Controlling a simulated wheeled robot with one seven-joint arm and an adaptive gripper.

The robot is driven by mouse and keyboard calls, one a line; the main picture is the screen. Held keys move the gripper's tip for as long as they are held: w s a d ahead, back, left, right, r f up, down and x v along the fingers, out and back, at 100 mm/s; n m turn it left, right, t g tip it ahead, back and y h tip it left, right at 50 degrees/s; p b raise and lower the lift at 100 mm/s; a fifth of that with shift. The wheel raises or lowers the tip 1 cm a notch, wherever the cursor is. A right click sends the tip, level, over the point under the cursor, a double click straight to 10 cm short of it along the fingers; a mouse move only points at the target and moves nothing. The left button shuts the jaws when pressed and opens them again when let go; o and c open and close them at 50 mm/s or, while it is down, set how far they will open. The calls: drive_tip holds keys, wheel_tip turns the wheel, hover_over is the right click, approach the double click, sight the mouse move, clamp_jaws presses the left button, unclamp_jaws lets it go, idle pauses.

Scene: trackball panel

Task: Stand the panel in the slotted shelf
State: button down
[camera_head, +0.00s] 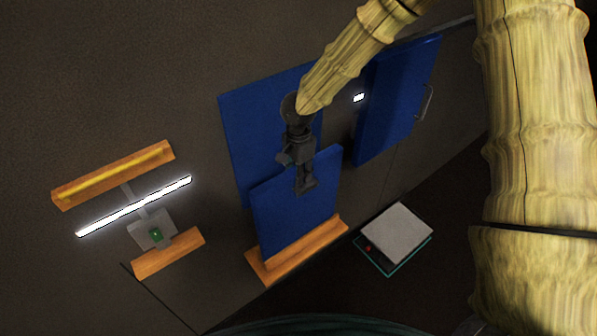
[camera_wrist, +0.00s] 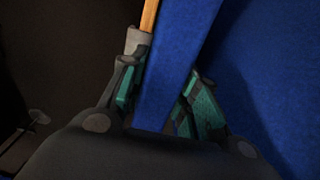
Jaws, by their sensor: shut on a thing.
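A blue panel (camera_head: 285,220) stands upright in the middle of the head view. My gripper (camera_head: 305,186) reaches down to its upper part and is shut on it. In the wrist view the panel (camera_wrist: 172,85) runs between the teal finger pads of my gripper (camera_wrist: 160,95). The panel's lower edge meets a wooden shelf (camera_head: 258,270) in the head view. I cannot tell whether that edge is inside a slot or just in front of or above it. A wooden strip (camera_wrist: 149,15) shows at the top of the wrist view.
A larger blue board (camera_head: 238,120) is behind the panel, and a blue door-like board with a handle (camera_head: 405,95) is to the right. A white-topped box (camera_head: 397,235) lies right of the shelf. Wooden rails (camera_head: 115,180) and a glowing bar (camera_head: 130,208) are at left.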

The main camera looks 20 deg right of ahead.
drive_tip(key=c, duration=1)
unclamp_jaws()
wheel_tip(320, 180, up, 12)
